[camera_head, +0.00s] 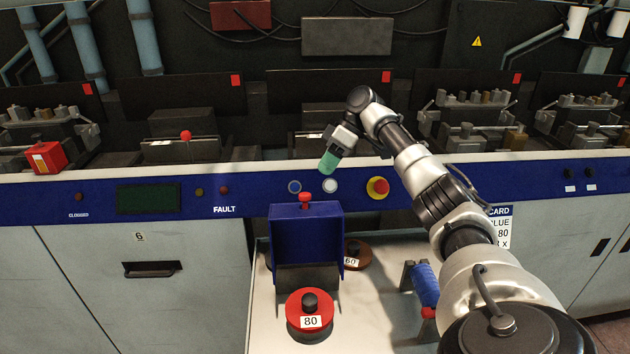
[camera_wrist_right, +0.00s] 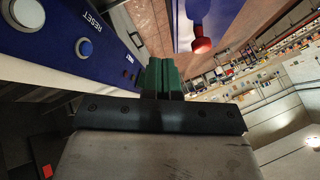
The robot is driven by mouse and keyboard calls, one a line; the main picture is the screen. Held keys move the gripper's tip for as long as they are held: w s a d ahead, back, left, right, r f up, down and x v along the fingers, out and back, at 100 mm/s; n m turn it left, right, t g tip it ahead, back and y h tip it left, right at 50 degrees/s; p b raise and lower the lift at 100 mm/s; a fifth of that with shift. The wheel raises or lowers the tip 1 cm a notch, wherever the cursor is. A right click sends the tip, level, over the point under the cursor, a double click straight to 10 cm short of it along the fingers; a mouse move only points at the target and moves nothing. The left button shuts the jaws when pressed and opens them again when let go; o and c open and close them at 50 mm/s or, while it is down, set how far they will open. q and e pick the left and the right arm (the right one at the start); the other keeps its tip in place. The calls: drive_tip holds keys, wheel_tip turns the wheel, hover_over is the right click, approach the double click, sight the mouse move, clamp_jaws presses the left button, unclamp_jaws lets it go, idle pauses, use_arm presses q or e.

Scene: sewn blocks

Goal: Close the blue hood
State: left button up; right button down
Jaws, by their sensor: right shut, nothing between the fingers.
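The blue hood (camera_head: 306,241) stands upright at the front of the machine, its open inner side facing me. A red knob (camera_head: 305,200) is on its top edge. In the wrist view, the red knob (camera_wrist_right: 201,45) shows beside the fingers, apart from them, with a blue part above it. My right gripper (camera_head: 329,163) has green fingertips pressed together and empty. It hangs above and slightly right of the hood, in front of the blue control panel. Its shut fingers (camera_wrist_right: 162,76) also show in the wrist view. My left gripper is not in view.
A red weight marked 80 (camera_head: 310,313) sits in front of the hood, and one marked 60 (camera_head: 355,254) is behind its right side. A blue roll (camera_head: 425,284) on a stand is at right. The panel carries a red-yellow button (camera_head: 378,187) and a white button (camera_head: 330,186).

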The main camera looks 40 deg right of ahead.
drive_tip(key=shift+s+a+f+p, duration=0.2)
drive_tip(key=shift+a+f+p, duration=0.15)
drive_tip(key=shift+a, duration=0.55)
drive_tip(key=shift+s+a+f+p, duration=0.15)
drive_tip(key=shift+a+f+p, duration=0.15)
drive_tip(key=shift+a, duration=0.55)
drive_tip(key=shift+s+a+f+p, duration=0.2)
drive_tip(key=shift+a+f+p, duration=0.15)
drive_tip(key=shift+a, duration=0.55)
